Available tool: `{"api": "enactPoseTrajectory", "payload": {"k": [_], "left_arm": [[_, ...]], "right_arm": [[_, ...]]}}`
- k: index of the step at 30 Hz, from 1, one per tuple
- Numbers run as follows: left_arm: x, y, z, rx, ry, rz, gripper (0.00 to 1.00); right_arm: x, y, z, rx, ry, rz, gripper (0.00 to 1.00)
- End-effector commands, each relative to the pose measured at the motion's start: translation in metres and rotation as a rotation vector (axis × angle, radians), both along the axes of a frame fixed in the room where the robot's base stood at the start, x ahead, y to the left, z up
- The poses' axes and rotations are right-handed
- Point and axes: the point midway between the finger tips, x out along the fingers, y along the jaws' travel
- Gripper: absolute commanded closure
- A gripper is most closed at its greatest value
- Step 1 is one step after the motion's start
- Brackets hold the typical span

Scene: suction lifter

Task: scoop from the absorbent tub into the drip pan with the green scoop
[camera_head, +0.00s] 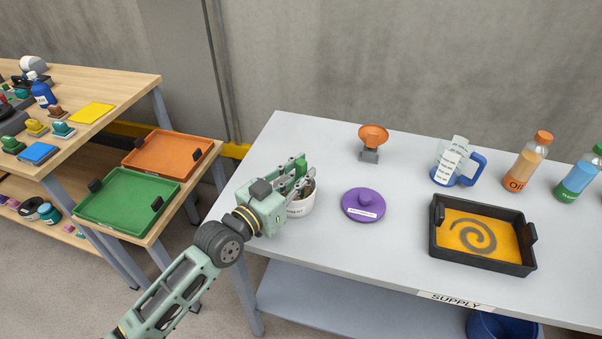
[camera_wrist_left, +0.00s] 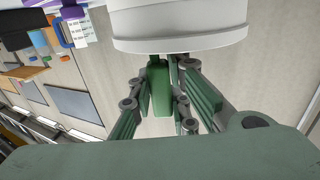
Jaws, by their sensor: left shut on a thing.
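The white absorbent tub (camera_head: 300,208) stands near the left end of the supply table, partly hidden behind my left gripper (camera_head: 297,180). That gripper is shut on the green scoop (camera_head: 301,162), whose handle shows between the fingers. The scoop's lower end is hidden at the tub's mouth, so I cannot tell how deep it sits. In the left wrist view the green handle (camera_wrist_left: 160,88) lies between the fingers, and the tub's white wall (camera_wrist_left: 180,30) is just beyond. The black drip pan (camera_head: 478,264), with a yellow-orange floor and a dark spiral on it, rests at the right. My right gripper is out of view.
A purple lid (camera_head: 363,205) lies between the tub and the pan. Behind stand an orange funnel-like piece (camera_head: 373,137), a blue-handled jug (camera_head: 452,165) and an oil bottle (camera_head: 527,162). Green (camera_head: 128,200) and orange (camera_head: 168,155) trays sit on the lower table at left.

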Motion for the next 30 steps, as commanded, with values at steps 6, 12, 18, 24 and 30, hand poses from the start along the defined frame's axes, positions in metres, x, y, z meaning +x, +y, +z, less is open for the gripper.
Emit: {"api": "enactPoseTrajectory", "payload": {"k": [6, 12, 18, 24, 30], "left_arm": [[0.0, 0.0, 0.0, -0.001, -0.001, 0.0, 1.0], [0.0, 0.0, 0.0, -0.001, -0.001, 0.0, 1.0], [0.0, 0.0, 0.002, -0.001, -0.001, 0.0, 1.0], [0.0, 0.0, 0.012, -0.001, -0.002, 0.0, 1.0], [0.0, 0.0, 0.023, 0.0, -0.001, 0.0, 1.0]], "right_arm": [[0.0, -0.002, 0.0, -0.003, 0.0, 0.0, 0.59], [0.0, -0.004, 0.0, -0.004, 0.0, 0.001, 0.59], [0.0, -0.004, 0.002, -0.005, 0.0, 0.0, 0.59], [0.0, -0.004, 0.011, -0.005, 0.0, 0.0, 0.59], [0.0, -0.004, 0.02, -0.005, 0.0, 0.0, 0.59]]}}
